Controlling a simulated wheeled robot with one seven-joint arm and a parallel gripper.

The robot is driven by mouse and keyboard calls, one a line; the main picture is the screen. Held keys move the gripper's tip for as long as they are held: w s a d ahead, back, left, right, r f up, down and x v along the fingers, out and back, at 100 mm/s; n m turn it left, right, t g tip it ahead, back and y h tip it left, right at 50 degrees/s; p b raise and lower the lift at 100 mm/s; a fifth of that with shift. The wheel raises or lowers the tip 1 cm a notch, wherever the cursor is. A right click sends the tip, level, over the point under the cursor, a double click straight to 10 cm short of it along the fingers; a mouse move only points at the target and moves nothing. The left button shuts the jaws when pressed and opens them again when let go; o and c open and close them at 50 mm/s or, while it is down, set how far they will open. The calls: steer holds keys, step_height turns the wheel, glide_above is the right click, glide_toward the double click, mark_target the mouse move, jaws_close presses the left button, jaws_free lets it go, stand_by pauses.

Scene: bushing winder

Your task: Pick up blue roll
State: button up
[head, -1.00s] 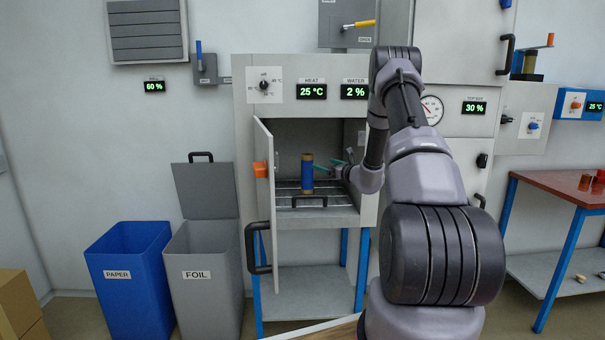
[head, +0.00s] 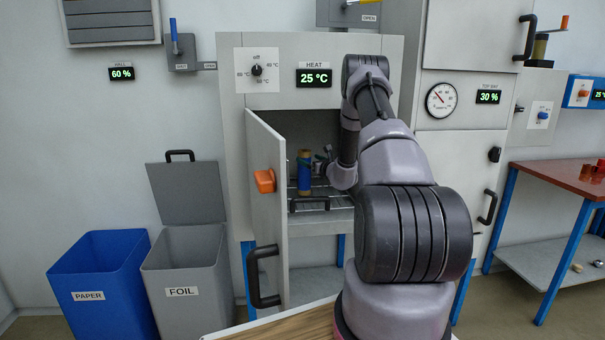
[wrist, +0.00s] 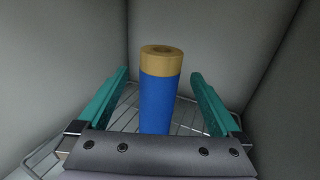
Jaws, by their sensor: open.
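The blue roll (head: 304,174), with a tan core showing at its top, stands upright on the wire rack inside the open oven cabinet. In the wrist view the blue roll (wrist: 160,100) stands between the two teal fingers of my gripper (wrist: 160,100), with a gap on both sides. The fingers are open and hold nothing. In the head view my gripper (head: 322,166) is inside the cabinet close to the roll, partly hidden by my arm. The roll's bottom is hidden in the wrist view by the gripper body.
The cabinet door (head: 268,205) stands open at the left, with an orange latch and a black handle. The wire rack (wrist: 120,110) lies between close grey walls. A blue paper bin (head: 100,290) and an open foil bin (head: 185,270) stand left. A red-topped table (head: 560,178) is at right.

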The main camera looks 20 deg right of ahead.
steer(key=w, duration=0.5)
steer(key=w+a, duration=0.1)
steer(key=w, duration=0.1)
steer(key=shift+w+r, duration=0.15)
steer(key=shift+w, duration=0.2)
jaws_close()
